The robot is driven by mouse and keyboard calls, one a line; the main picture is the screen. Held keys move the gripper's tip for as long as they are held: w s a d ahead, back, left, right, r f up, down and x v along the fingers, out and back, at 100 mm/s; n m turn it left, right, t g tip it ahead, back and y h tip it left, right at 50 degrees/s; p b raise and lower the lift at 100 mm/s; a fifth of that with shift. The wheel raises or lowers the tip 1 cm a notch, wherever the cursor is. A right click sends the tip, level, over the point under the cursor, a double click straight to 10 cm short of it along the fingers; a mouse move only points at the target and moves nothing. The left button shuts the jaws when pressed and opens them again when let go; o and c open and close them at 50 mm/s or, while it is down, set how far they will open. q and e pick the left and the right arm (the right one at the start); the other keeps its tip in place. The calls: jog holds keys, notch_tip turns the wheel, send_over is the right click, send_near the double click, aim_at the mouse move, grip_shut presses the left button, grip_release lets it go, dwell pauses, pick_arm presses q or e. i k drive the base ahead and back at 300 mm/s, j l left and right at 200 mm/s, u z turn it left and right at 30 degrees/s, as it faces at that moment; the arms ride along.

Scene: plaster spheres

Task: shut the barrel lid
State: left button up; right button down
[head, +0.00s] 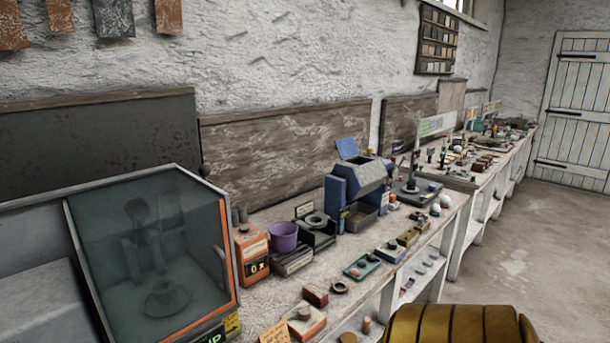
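A blue-grey angular barrel (366,183) sits between blue uprights on the bench, right of the picture's middle. Its blue lid (346,148) stands raised at the back left of the top. The dark opening of the barrel shows in front of the lid. What is inside the barrel cannot be made out. A brown tray (360,217) is below the barrel. Neither of my grippers is in view.
A glass-fronted cabinet (150,250) fills the left foreground. Between it and the barrel stand an orange box (252,254) and a purple pot (284,237). A green tray (361,267) and small blocks lie along the bench front. The floor (520,265) is clear at right.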

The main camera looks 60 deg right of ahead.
aim_at(346, 147)
jog(key=z, duration=2.35)
jog(key=i+l, duration=0.2)
jog(key=l, duration=0.15)
jog(key=i+l, duration=0.15)
jog(key=l, duration=0.15)
jog(key=i+l, duration=0.2)
jog(key=l, duration=0.15)
jog(key=i+l, duration=0.2)
jog(key=l, duration=0.1)
